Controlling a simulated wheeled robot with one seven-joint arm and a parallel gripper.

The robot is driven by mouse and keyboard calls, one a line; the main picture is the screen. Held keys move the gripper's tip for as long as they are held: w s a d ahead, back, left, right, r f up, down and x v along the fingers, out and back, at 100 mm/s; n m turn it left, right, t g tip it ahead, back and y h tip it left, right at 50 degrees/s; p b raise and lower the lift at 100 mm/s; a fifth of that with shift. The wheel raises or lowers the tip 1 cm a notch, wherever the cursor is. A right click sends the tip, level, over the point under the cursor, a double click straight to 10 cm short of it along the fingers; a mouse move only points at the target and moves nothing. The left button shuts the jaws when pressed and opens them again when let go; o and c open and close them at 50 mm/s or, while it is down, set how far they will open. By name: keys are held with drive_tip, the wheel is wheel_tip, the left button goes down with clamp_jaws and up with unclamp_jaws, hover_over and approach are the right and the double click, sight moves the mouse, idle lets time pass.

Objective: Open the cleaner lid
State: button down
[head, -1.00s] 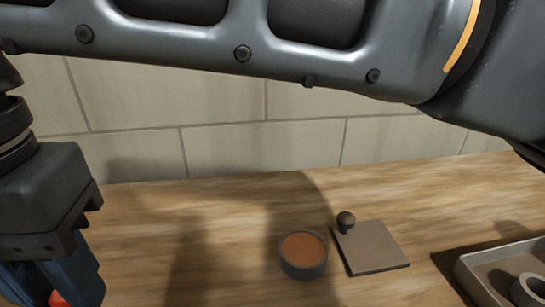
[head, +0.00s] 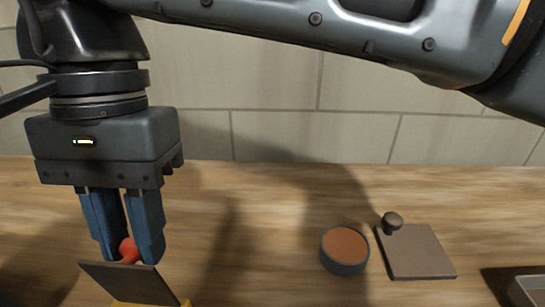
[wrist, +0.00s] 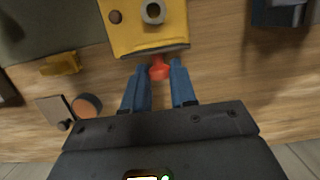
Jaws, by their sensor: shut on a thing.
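My gripper (head: 132,250), with blue fingers, points down at the left of the head view. It is shut on the red knob (head: 128,251) of a dark, flat lid (head: 130,284). The lid is tilted up, and part of a yellow box (head: 150,303) shows below it at the picture's bottom edge. In the wrist view the red knob (wrist: 160,70) is between the fingers. The lid's dark edge (wrist: 155,52) runs along the box's near side.
A round dark cup with a brown top (head: 345,250) stands right of my gripper. Beside it lies a flat grey plate with a dark knob (head: 418,253). A grey tray (head: 526,290) is at the far right. A tiled wall (head: 275,135) stands behind the wooden counter.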

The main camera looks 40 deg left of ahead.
drive_tip(key=c, duration=0.9)
unclamp_jaws()
drive_tip(key=shift+v, duration=3.95)
